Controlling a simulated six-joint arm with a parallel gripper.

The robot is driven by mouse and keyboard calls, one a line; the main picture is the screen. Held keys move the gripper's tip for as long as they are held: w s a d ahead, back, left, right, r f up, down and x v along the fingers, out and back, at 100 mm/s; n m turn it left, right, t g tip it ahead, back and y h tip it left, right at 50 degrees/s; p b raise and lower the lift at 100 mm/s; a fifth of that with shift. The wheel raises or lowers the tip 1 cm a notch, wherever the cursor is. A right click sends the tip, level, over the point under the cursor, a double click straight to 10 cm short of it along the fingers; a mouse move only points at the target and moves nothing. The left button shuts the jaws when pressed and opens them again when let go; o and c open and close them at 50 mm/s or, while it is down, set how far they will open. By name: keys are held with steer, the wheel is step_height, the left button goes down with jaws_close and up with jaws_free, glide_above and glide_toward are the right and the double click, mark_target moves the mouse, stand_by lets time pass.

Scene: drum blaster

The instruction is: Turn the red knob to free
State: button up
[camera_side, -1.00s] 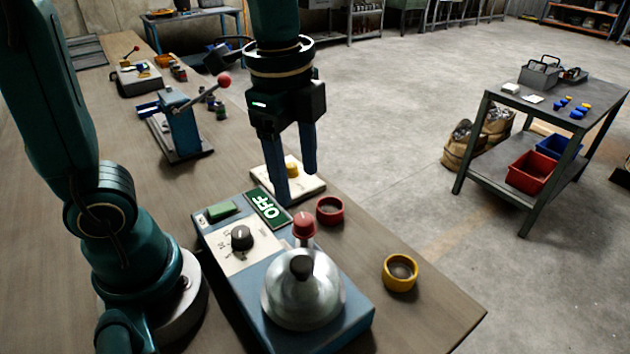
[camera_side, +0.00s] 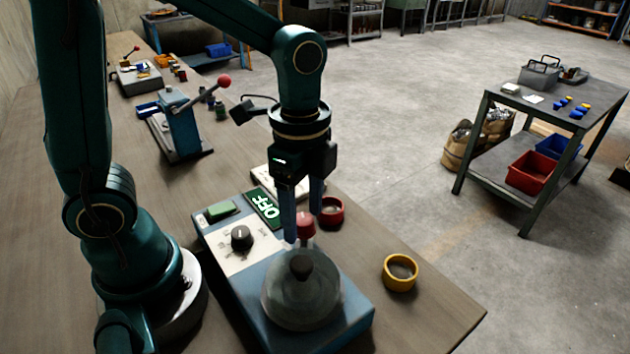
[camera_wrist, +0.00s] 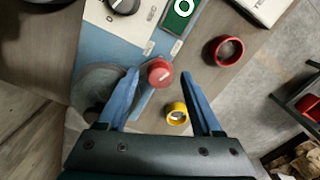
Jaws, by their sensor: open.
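The red knob (camera_side: 305,224) stands on the blue machine (camera_side: 345,318), just behind the drum's domed lid (camera_side: 300,290). My gripper (camera_side: 303,228) is directly above and around the knob in the side view, its blue fingers pointing down. In the wrist view the knob (camera_wrist: 160,73) shows its round red top with a pale mark, and it lies between and a little beyond the fingertips of my gripper (camera_wrist: 162,75). The fingers are spread and empty. Whether a finger touches the knob cannot be told.
A black selector knob (camera_side: 241,237) and a green OFF sign (camera_side: 263,207) are on the machine. A red ring (camera_side: 331,211) and a yellow ring (camera_side: 400,272) stand on the bench beside it. A lever press (camera_side: 180,130) stands farther back.

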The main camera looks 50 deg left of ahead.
jaws_close()
steer(key=shift+n, duration=0.3)
steer(key=n, duration=1.3)
steer(key=shift+r, duration=0.1)
steer(key=shift+w+n, duration=0.1)
steer(key=shift+n, duration=2.1)
